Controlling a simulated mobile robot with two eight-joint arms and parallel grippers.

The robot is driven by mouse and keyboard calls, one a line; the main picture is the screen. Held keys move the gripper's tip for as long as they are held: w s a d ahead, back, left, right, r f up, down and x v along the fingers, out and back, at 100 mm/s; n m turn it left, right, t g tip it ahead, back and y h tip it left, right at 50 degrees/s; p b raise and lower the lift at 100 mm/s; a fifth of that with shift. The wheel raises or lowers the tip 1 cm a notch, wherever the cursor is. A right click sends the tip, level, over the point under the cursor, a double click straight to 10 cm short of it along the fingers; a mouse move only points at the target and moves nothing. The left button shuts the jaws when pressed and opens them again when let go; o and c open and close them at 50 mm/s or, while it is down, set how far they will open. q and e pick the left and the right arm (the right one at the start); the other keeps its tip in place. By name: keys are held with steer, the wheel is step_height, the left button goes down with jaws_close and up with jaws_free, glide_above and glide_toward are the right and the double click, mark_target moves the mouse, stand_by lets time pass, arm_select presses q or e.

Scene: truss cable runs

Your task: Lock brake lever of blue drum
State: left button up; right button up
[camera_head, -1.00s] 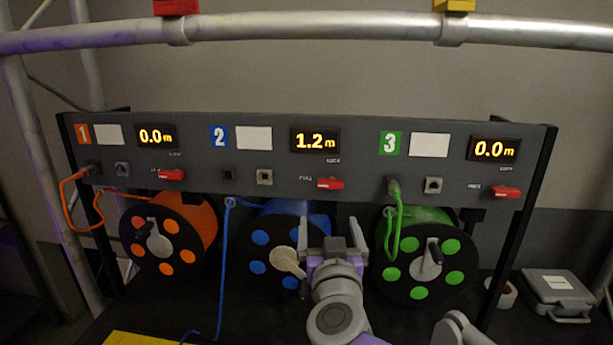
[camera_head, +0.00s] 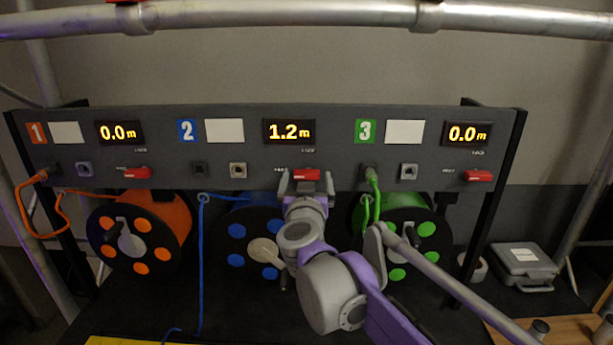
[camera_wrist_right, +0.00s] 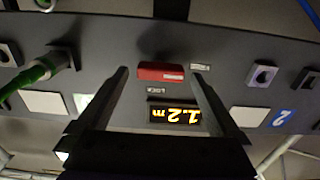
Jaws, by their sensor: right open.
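The red brake lever (camera_head: 306,175) of the blue drum sits on the grey panel below the 1.2 m display (camera_head: 289,132), next to number 2. My right gripper (camera_head: 306,184) is open in front of this lever. In the right wrist view the lever (camera_wrist_right: 161,72) lies between and beyond the open fingers (camera_wrist_right: 157,82), with a LOCK label beside it. I cannot tell whether the fingers touch it. The blue drum (camera_head: 237,230) is below the panel, partly hidden by my right arm. My left gripper is not in view.
The orange drum (camera_head: 158,225) stands at left and the green drum (camera_head: 412,215) at right, each with its own red lever above. A green cable (camera_head: 375,190) hangs right of my gripper. A metal truss tube (camera_head: 300,16) crosses above the panel.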

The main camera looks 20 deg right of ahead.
steer(key=shift+w, duration=0.25)
steer(key=c, duration=1.3)
